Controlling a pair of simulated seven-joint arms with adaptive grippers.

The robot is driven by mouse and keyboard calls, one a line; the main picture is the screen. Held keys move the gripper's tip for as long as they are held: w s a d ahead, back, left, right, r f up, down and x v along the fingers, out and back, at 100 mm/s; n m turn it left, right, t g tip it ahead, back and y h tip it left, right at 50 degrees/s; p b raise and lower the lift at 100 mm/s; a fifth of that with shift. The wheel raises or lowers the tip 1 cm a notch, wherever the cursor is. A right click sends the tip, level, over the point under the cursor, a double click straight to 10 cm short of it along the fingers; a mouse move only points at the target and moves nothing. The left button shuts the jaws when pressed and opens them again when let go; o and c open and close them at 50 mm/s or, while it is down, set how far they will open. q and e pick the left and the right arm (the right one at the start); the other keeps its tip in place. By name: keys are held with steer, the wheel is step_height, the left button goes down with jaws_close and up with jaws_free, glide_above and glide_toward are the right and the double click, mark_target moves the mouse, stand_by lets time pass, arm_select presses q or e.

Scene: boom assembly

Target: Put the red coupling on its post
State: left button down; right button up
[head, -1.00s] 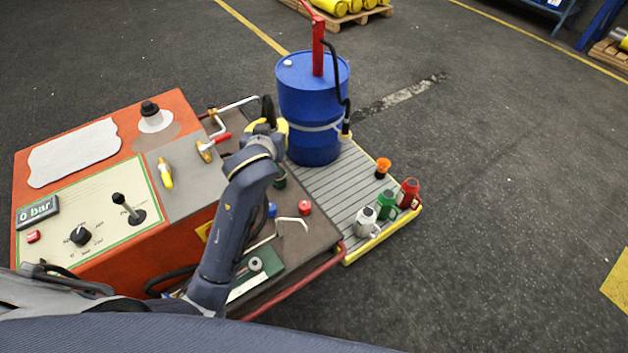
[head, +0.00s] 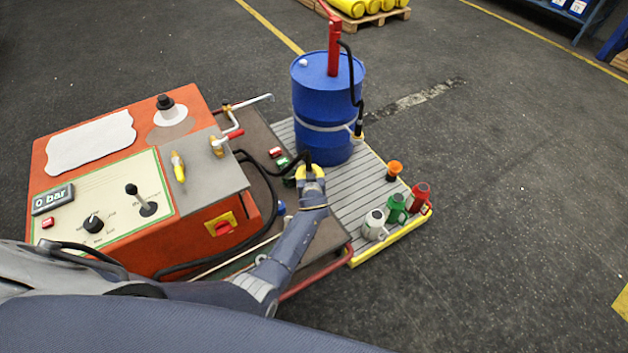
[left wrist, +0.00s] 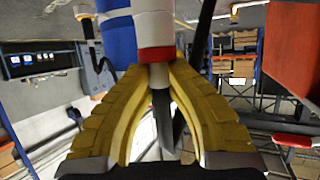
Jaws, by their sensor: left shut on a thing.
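My left gripper (head: 310,172) is over the cart's dark deck, just in front of the blue drum. In the left wrist view its yellow fingers (left wrist: 158,85) are closed around the red coupling (left wrist: 156,54), which shows a red band, a white part above it and a grey stem between the fingers. A small red piece (head: 276,152) and a green piece (head: 283,162) sit on the deck just left of the gripper. I cannot tell which part is the post. My right gripper is not in view.
The blue drum (head: 327,105) with a red pump stands behind the gripper. The orange control unit (head: 115,205) is at left. A black hose (head: 262,178) lies across the deck.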

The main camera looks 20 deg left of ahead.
arm_select(q)
step_height(320, 180, down, 9)
steer(key=d, duration=0.2)
steer(key=shift+s+m+h, duration=0.35)
steer(key=shift+m+h, duration=0.05)
steer(key=shift+s+d+f, duration=0.15)
steer(key=shift+d, duration=0.05)
stand_by(1.8)
steer(key=shift+r, duration=0.3)
steer(key=shift+r, duration=0.35)
steer(key=shift+r, duration=0.2)
stand_by(0.6)
steer(key=shift+d+f, duration=0.1)
steer(key=shift+f, duration=0.6)
stand_by(0.3)
steer(key=shift+f, duration=0.5)
stand_by(0.5)
steer(key=shift+r, duration=0.8)
stand_by(0.7)
